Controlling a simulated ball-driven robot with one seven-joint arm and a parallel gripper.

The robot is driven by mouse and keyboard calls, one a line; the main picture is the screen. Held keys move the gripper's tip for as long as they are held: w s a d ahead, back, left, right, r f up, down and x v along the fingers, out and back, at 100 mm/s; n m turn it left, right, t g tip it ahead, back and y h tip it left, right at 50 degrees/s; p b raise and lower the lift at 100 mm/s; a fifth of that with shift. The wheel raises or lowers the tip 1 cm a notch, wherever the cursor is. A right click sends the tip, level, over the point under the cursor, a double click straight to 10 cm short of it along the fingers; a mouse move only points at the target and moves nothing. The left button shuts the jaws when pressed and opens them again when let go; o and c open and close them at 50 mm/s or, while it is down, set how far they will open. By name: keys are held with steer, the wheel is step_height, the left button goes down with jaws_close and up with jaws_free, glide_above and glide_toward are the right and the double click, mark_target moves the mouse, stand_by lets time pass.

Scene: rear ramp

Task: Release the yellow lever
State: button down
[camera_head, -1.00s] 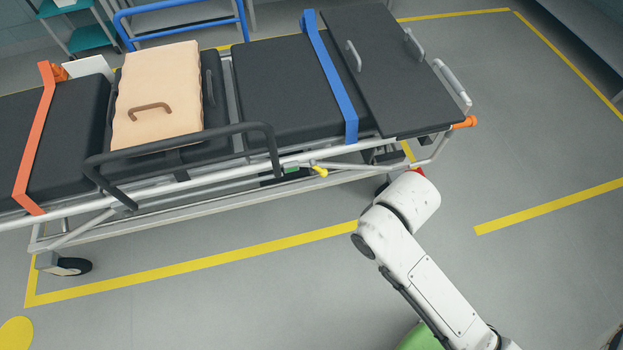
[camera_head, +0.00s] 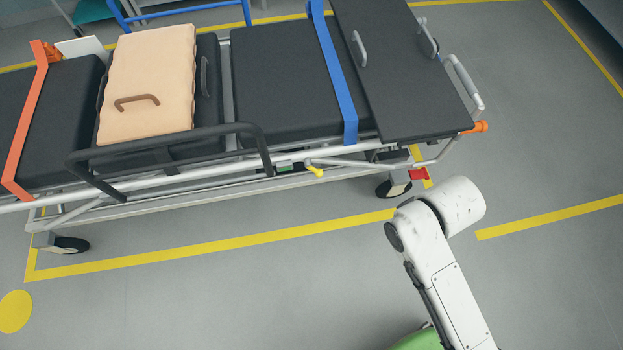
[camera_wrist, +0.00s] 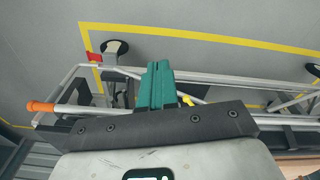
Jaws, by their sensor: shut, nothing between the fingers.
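The yellow lever (camera_head: 316,171) is a small yellow-tipped handle on the near side rail of the stretcher (camera_head: 285,90), under its right half. In the wrist view a small yellow piece that looks like the lever (camera_wrist: 187,101) shows just right of my fingers, partly hidden by them. My gripper (camera_wrist: 160,68) shows in the wrist view with its teal fingers together and empty. The stretcher frame lies beyond the fingers there, and I cannot tell the exact gap. In the head view my white arm is right of the lever, and the gripper is not visible.
A red pedal (camera_head: 419,174) and a castor wheel (camera_head: 394,188) are at the stretcher's right end. An orange-tipped handle (camera_head: 480,127) sticks out there. A black side rail (camera_head: 200,132) stands left of the lever. The grey floor in front is clear, with yellow lines.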

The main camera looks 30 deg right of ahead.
steer(key=w+a+f+n+h+b, duration=0.1)
steer(key=w+f+h+b, duration=0.3)
steer(key=w+f+b, duration=0.35)
steer(key=w+a+f+n+h+b, duration=0.2)
steer(key=w+f+h+b, duration=0.25)
steer(key=f+b, duration=0.55)
steer(key=w+a+f+n+t+h+b, duration=0.2)
steer(key=w+a+t+b, duration=0.2)
steer(key=a, duration=0.4)
steer(key=w+a+f+n+t+h+b, duration=0.2)
steer(key=w+a+t+h+b, duration=0.1)
steer(key=w+a+t+b, duration=0.2)
steer(key=w+a+b, duration=0.2)
steer(key=a+b, duration=0.1)
steer(key=a, duration=0.1)
steer(key=shift+h, duration=0.25)
steer(key=b, duration=0.3)
glide_toward(314, 170)
steer(key=shift+w+d+f, duration=2.2)
steer(key=shift+w+d, duration=0.05)
steer(key=shift+d, duration=0.5)
